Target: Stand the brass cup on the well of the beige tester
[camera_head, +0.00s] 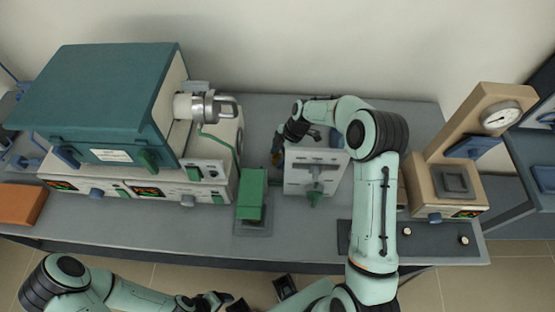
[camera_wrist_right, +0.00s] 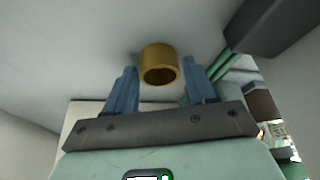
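The brass cup (camera_wrist_right: 159,64) shows in the right wrist view, just beyond and between the blue fingertips of my right gripper (camera_wrist_right: 158,72). The fingers are spread, with a gap on each side of the cup. In the head view the cup (camera_head: 275,159) is small and partly hidden by my right gripper (camera_head: 280,150), left of a grey-white box. The beige tester (camera_head: 430,196) stands at the right, with a dial gauge on its column and a grey square well (camera_head: 455,184) on its base. The well looks empty. My left gripper (camera_head: 215,300) is low at the front; its fingers are unclear.
The grey-white box (camera_head: 313,178) stands close beside my right gripper. A green box-like device (camera_head: 251,194) and teal-topped furnace (camera_head: 105,95) are left of it. A dark mat (camera_head: 415,240) with small pieces lies in front of the tester. My right forearm crosses the bench.

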